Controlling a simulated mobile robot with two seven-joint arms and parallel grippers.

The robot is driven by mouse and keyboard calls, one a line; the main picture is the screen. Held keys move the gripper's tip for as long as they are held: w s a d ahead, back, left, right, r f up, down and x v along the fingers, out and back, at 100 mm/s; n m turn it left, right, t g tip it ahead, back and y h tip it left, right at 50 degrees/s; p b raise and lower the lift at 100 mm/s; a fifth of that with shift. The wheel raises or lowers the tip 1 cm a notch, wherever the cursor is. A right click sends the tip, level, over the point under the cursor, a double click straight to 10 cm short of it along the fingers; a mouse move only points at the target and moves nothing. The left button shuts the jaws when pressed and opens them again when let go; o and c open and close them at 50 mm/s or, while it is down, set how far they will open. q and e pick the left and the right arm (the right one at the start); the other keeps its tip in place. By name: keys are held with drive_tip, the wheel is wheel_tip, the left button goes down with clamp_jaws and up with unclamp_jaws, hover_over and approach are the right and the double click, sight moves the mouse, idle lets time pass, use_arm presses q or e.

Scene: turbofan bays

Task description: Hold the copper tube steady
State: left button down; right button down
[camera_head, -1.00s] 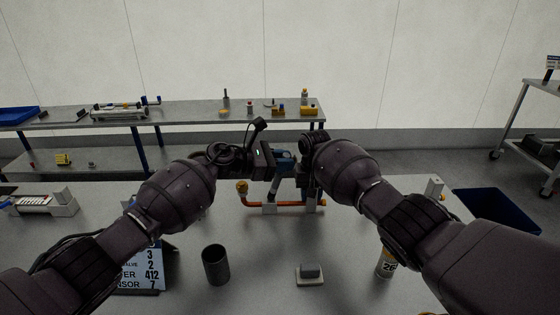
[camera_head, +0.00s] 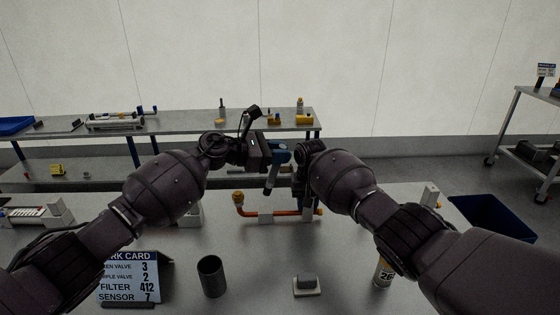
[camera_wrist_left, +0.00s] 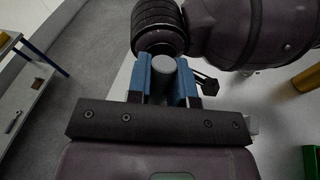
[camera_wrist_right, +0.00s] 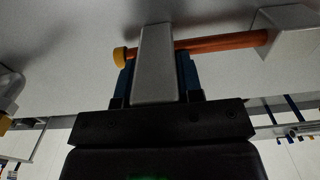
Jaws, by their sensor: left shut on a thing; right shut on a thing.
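The copper tube (camera_head: 286,213) is an orange pipe with a yellow fitting at its left end, lying across grey supports on the bench. My right gripper (camera_head: 301,178) is at the tube's right part, mostly hidden by its arm. In the right wrist view, its blue fingers (camera_wrist_right: 157,75) are shut on a light grey flat-sided piece (camera_wrist_right: 155,52), with the tube (camera_wrist_right: 215,44) passing just beyond it. Whether the fingers touch the tube cannot be told. My left gripper (camera_head: 278,154) is shut on a grey rod (camera_head: 269,182), held above the tube; its round end (camera_wrist_left: 163,64) shows in the left wrist view.
A dark cup (camera_head: 212,277), a grey block on a pale base (camera_head: 306,285), a work card (camera_head: 129,277) and a canister (camera_head: 384,272) stand on the near bench. A blue bin (camera_head: 492,220) is at the right. A shelf bench (camera_head: 180,122) stands behind.

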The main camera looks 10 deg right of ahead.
sight(280, 145)
use_arm(q)
drive_tip(key=shift+r, duration=1.85)
use_arm(e)
drive_tip(key=c, duration=0.7)
unclamp_jaws()
drive_tip(key=shift+r, duration=0.1)
use_arm(q)
drive_tip(key=shift+r, duration=0.1)
use_arm(e)
wheel_tip(280, 145, up, 12)
